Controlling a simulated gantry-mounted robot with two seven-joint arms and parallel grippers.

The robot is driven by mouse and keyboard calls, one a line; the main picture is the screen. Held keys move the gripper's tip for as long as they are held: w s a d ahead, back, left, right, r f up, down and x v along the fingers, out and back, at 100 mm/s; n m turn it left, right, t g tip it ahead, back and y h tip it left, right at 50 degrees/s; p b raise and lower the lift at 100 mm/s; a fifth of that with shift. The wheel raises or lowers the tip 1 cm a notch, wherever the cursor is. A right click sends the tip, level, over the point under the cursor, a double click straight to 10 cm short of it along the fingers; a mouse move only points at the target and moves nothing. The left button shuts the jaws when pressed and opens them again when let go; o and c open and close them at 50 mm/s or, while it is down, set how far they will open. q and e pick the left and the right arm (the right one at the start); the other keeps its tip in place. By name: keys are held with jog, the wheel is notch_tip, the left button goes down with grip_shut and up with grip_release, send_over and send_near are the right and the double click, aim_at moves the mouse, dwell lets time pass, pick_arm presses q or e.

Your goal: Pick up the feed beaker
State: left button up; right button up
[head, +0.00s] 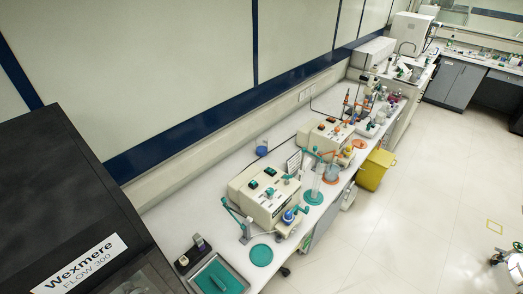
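A small clear beaker with blue contents (262,148) stands at the back of the long white bench, near the wall. A second clear vessel (331,173) stands near the bench's front edge beside a tall clear column (316,187). No label is readable on either, so I cannot tell which is the feed beaker. Neither of my grippers is in view.
Two cream units, a near one (264,196) and a far one (325,135), stand on the bench. A green-lined tray (217,277) and green round mat (261,255) lie nearby. A black Wexmere cabinet (50,190) blocks the left. A yellow bin (373,171) borders open floor (430,210).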

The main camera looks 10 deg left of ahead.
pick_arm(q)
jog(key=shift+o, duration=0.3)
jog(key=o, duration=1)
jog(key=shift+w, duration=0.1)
